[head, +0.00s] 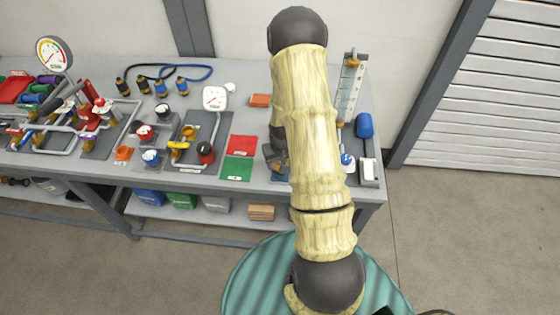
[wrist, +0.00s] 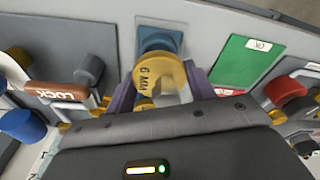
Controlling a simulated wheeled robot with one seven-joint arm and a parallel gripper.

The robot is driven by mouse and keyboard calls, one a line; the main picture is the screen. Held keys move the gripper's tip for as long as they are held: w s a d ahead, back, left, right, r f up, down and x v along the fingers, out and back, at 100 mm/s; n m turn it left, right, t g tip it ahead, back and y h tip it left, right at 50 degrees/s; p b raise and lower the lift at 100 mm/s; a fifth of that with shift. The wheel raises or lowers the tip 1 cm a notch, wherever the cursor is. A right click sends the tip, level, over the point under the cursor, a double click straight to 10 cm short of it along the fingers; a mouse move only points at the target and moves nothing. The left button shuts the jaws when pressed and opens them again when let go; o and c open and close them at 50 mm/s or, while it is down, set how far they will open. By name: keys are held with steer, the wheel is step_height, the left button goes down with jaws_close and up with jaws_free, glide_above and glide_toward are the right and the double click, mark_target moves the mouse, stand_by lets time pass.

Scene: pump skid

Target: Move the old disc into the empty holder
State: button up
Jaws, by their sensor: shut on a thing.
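A yellow disc (wrist: 160,78) marked "6 MM" stands between the two purple-grey fingers of my gripper (wrist: 162,92) in the wrist view. The gripper is shut on it. A blue holder (wrist: 160,40) is just beyond the disc; I cannot tell whether the disc touches it. In the head view, a small blue part (head: 281,184) shows at the bench front beside my arm. There my arm hides most of the gripper, and the disc is not visible. I cannot tell from these views which holder is empty.
A green card (wrist: 240,62) lies right of the blue holder, with a red-knobbed valve (wrist: 285,90) farther right. Left are a grey knob (wrist: 90,70) and a brown bar marked LOCK (wrist: 62,92). The bench (head: 225,183) also carries gauges, pipes and a tall flow meter (head: 350,88).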

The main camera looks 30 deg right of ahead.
steer(key=shift+f+b, duration=1.35)
steer(key=shift+f, duration=0.35)
stand_by(0.8)
steer(key=o, duration=1.1)
steer(key=shift+o, duration=0.2)
steer(key=shift+r, duration=0.1)
step_height(320, 180, up, 17)
steer(key=s+b, duration=0.2)
steer(key=shift+s+a, duration=0.25)
